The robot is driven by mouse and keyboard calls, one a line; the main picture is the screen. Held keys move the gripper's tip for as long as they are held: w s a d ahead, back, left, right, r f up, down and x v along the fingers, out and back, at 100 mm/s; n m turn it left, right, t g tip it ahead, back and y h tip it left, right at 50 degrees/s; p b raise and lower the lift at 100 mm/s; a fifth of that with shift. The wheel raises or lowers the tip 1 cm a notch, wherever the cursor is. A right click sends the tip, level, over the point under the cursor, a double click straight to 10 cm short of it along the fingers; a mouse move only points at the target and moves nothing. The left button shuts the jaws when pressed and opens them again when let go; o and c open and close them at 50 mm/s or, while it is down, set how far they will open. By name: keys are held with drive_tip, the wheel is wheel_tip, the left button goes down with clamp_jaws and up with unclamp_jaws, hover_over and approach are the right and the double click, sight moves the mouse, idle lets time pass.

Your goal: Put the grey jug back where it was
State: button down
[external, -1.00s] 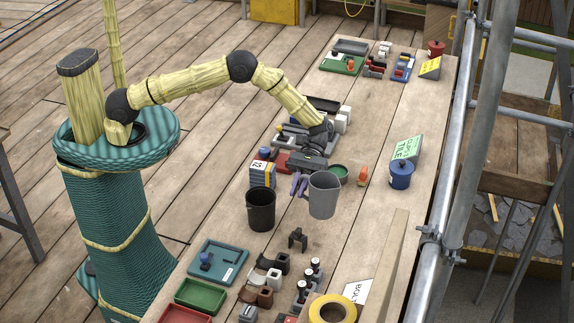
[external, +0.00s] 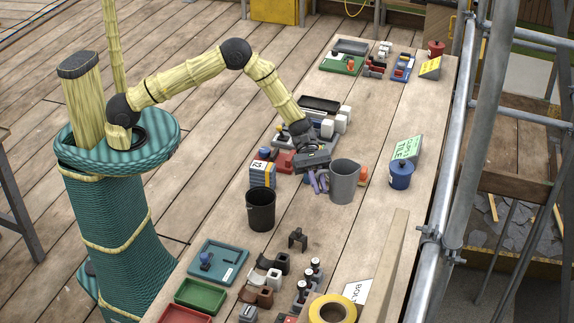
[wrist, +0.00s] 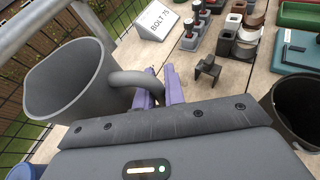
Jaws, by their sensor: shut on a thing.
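The grey jug (external: 343,184) is upright over the right half of the bench in the external view. It also shows large at the left of the wrist view (wrist: 65,85), its handle (wrist: 130,82) pointing toward my fingers. My gripper (external: 320,182) is shut on the handle, with its purple fingers (wrist: 158,90) either side of it in the wrist view. I cannot tell whether the jug's base touches the bench.
A black cup (external: 261,210) stands left of the jug. A blue pot (external: 401,174) and the green tile sign (external: 406,146) stand to its right. An orange item (external: 362,174) is close behind the jug. Bare planks lie in front, before a small dark bracket (external: 298,239).

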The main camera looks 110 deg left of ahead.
drive_tip(key=shift+f+p, duration=0.45)
drive_tip(key=shift+f, duration=1.85)
drive_tip(key=shift+f, duration=0.1)
drive_tip(key=shift+f+p, duration=0.55)
drive_tip(key=shift+f, duration=1.4)
drive_tip(key=shift+f, duration=0.1)
drive_tip(key=shift+f, duration=0.1)
drive_tip(key=c, duration=1.5)
unclamp_jaws()
